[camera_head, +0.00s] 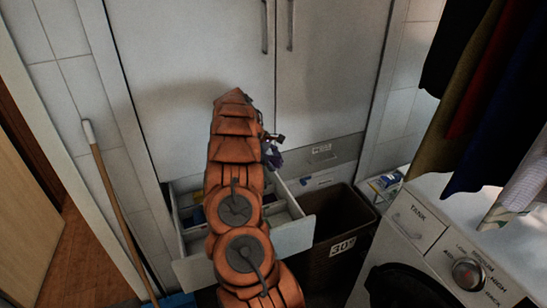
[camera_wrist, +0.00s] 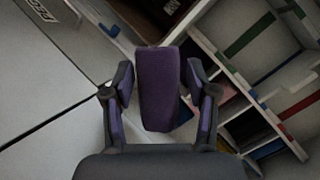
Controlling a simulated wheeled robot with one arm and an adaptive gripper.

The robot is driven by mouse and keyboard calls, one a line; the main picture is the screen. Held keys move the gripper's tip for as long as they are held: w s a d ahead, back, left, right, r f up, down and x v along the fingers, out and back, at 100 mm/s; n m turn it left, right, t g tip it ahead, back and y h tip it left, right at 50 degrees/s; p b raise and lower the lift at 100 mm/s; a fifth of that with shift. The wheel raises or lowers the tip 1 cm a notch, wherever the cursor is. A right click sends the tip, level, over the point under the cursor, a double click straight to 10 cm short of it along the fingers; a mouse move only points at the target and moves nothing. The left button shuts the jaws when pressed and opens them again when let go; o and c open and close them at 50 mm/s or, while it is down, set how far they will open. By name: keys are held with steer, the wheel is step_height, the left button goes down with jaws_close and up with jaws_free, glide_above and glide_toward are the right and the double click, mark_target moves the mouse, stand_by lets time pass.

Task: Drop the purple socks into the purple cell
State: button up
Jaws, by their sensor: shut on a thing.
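My gripper (camera_wrist: 160,95) is shut on the purple socks (camera_wrist: 158,88), a dark purple bundle that stands between its two fingers in the wrist view. In the head view my orange arm hides most of the gripper, and a bit of dark purple (camera_head: 273,158) shows at its right side. The open drawer (camera_head: 293,237) below has white walls and cells; in the wrist view its divided inside (camera_wrist: 226,68) lies right of and behind the socks, with green, red and blue strips. I cannot make out the purple cell for sure.
A dark bin (camera_head: 342,215) marked 30° stands right of the drawer. A washing machine (camera_head: 440,235) is at the right, with clothes (camera_head: 485,95) hanging above it. White cabinet doors (camera_head: 335,65) are behind. A broom handle (camera_head: 115,200) leans at the left.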

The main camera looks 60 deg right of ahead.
steer(key=shift+f, duration=0.25)
steer(key=o, duration=1.2)
steer(key=shift+o, duration=0.2)
steer(key=v, duration=1.1)
steer(key=shift+w+f, duration=0.1)
steer(key=shift+w+a+r, duration=0.15)
steer(key=shift+a+r, duration=0.1)
steer(key=shift+r, duration=0.3)
